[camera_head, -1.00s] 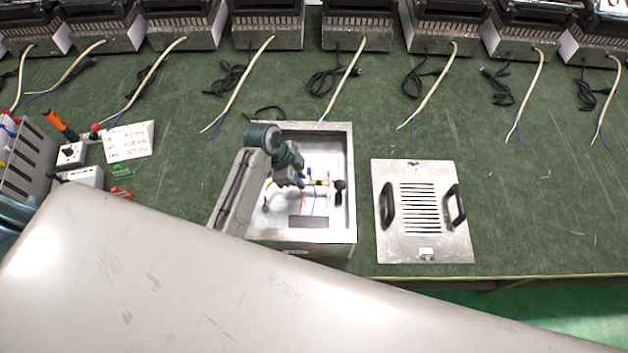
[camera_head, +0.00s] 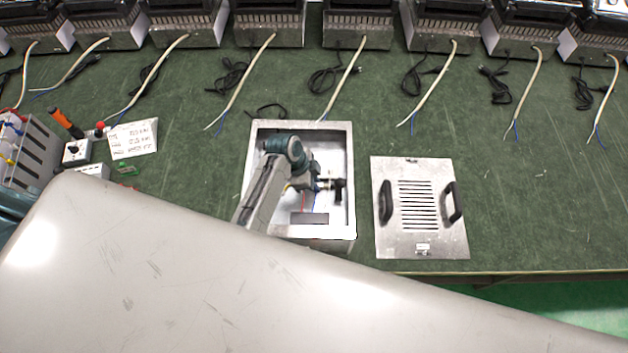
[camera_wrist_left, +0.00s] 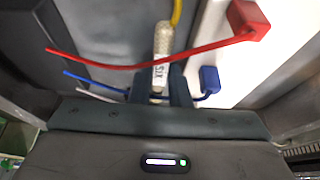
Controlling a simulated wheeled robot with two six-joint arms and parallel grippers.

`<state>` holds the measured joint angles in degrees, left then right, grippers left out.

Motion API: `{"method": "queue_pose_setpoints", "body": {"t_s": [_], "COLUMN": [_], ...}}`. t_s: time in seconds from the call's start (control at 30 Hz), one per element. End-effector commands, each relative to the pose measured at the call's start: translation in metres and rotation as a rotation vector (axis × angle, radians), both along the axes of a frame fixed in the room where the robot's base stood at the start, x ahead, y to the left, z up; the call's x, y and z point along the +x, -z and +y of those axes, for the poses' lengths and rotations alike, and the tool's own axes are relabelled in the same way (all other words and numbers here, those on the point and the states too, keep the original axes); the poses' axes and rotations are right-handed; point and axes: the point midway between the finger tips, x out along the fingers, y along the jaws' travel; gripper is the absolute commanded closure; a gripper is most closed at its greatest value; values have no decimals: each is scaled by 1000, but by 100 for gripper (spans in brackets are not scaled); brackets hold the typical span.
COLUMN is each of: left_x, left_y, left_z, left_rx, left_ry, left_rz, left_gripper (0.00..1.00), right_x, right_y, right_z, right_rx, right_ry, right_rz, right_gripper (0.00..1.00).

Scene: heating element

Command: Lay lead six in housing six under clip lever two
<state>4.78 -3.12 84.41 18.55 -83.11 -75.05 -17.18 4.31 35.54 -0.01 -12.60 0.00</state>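The open metal housing (camera_head: 347,150) stands at the middle of the bench. My left arm reaches in from its left side, and my left gripper (camera_head: 318,186) is low inside it, partly hidden by the wrist. In the left wrist view, the gripper fingers (camera_wrist_left: 160,88) lie close on both sides of a pale sleeve marked SIX (camera_wrist_left: 162,50), which looks gripped. A yellow wire (camera_wrist_left: 176,12) runs up from the sleeve. A red wire (camera_wrist_left: 130,67) ends at a red block (camera_wrist_left: 246,20), and a blue wire ends at a blue block (camera_wrist_left: 210,79). I cannot make out clip lever two. My right gripper is out of view.
A vented metal cover with two black handles (camera_head: 420,208) lies right of the housing. Several boxes with pale cords (camera_head: 270,24) line the back. A label card (camera_head: 133,138) and a screwdriver (camera_head: 66,122) are at the left.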

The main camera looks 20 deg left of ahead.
Motion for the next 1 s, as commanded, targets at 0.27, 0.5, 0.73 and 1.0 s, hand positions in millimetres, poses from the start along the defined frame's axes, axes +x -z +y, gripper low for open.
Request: {"method": "queue_pose_setpoints", "body": {"t_s": [0.27, 0.5, 0.73, 1.0], "left_x": [0, 0, -4, -10], "left_y": [-1, -9, -48, -96], "left_z": [0, 3, 20, 39], "left_rx": [0, 0, 2, 2], "left_ry": [0, 0, 0, -1], "left_rz": [0, -3, -7, -4], "left_gripper": [64, 64, 64, 64], "right_x": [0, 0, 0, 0], "right_y": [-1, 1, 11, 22], "right_z": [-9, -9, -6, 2], "right_rx": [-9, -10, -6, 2], "right_ry": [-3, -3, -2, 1], "right_rz": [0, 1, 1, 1], "right_gripper": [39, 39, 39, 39]}}
